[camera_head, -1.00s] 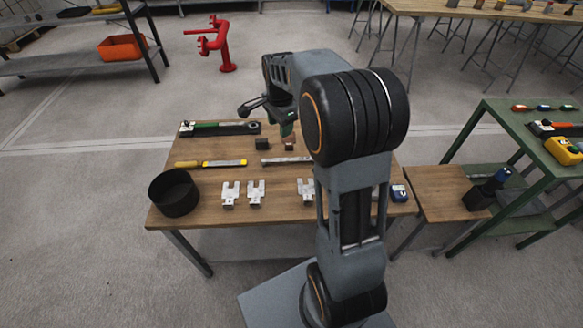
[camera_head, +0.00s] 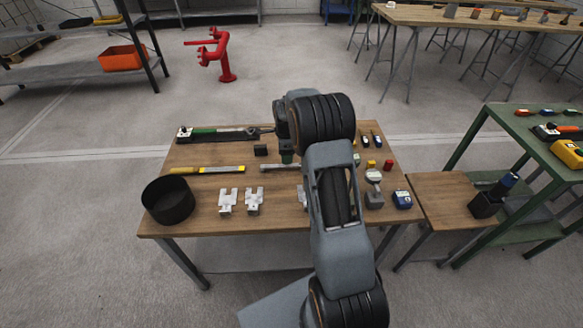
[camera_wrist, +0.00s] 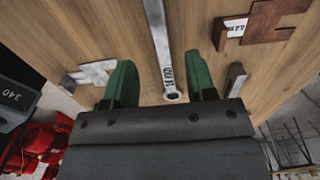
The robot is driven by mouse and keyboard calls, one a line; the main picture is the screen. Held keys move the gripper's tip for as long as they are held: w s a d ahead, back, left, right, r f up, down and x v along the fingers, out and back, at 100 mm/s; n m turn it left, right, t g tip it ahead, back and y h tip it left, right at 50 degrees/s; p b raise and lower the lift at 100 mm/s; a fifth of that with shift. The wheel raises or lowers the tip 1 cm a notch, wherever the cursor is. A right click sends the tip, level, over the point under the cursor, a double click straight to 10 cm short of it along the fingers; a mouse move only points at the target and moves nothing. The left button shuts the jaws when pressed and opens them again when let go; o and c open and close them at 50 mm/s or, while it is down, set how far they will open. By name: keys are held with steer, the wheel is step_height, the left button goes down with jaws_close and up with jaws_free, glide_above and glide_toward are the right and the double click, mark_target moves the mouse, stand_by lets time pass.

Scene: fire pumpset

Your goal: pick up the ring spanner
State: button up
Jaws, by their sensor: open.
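The ring spanner (camera_head: 278,167) is a long grey metal bar lying flat on the wooden table (camera_head: 215,153), partly hidden behind my arm. In the wrist view the ring spanner (camera_wrist: 158,38) runs lengthwise, with its ring end nearest my palm. My gripper (camera_wrist: 160,62) is open, with one green finger on each side of the spanner and a gap on both sides. The exact height of the fingertips above the table is hard to tell. In the head view my gripper (camera_head: 287,157) is over the right part of the spanner, partly hidden by my arm.
A yellow-handled tool (camera_head: 207,170) and a black round bin (camera_head: 168,202) are at left. Pale metal fork-shaped blocks (camera_head: 228,202) stand nearer the front edge. A small black block (camera_head: 260,150) sits behind the spanner.

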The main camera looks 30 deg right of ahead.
mark_target(294, 165)
steer(key=shift+d+f+b, duration=0.1)
steer(key=shift+f+b, duration=0.2)
steer(key=shift+f, duration=2.4)
steer(key=shift+c, duration=0.4)
jaws_close()
